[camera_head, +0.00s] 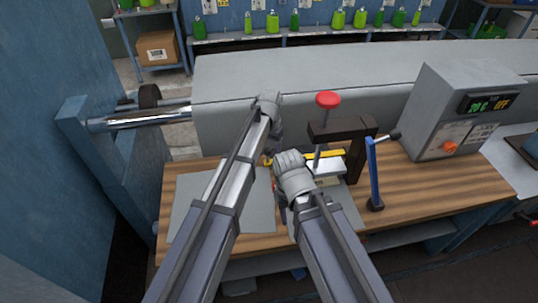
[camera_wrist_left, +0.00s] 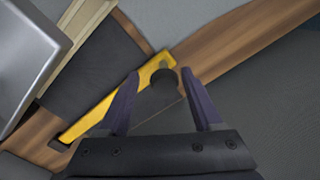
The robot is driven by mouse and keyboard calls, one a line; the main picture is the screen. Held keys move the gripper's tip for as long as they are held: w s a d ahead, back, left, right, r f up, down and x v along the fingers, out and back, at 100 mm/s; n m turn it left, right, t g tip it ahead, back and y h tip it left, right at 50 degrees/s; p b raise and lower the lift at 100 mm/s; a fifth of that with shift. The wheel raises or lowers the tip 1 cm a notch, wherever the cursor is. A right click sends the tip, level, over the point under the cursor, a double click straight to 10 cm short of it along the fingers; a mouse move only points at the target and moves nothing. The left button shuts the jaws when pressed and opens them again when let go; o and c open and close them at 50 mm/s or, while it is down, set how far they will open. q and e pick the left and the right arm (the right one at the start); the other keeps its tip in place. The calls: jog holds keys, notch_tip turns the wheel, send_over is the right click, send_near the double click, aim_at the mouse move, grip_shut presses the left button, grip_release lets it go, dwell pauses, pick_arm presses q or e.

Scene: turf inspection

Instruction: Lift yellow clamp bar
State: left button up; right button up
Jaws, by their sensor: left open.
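The yellow clamp bar (camera_wrist_left: 115,98) lies diagonally in the left wrist view, with a dark round knob (camera_wrist_left: 165,82) near its upper end. In the head view a short stretch of the bar (camera_head: 332,155) shows beside the press; my arms hide much of the rest. My left gripper (camera_wrist_left: 163,100) is open and empty, its fingertips apart on either side of the knob's end of the bar. In the head view it is mostly hidden beyond my left wrist (camera_head: 268,110). My right wrist (camera_head: 293,175) is in front of the press; its fingers are mostly hidden.
A press with a red knob (camera_head: 327,99) and dark arm stands behind my right wrist. A blue-handled lever (camera_head: 374,175) and a grey control box (camera_head: 460,110) stand to the right. A grey sheet (camera_head: 255,205) lies on the wooden bench (camera_head: 430,198). The bench's right front is clear.

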pick_arm(q)
jog(key=shift+s+a+r, duration=0.15)
jog(key=shift+s, duration=0.2)
jog(key=shift+c, duration=0.3)
jog(key=shift+s, duration=0.2)
jog(key=c, duration=0.3)
jog(key=shift+w+a+r, duration=0.1)
jog(key=shift+w+a, duration=0.15)
jog(key=shift+w, duration=0.05)
grip_shut()
jog(key=shift+w+a, duration=0.1)
jog(key=shift+w, duration=0.05)
jog(key=shift+w+r, duration=0.1)
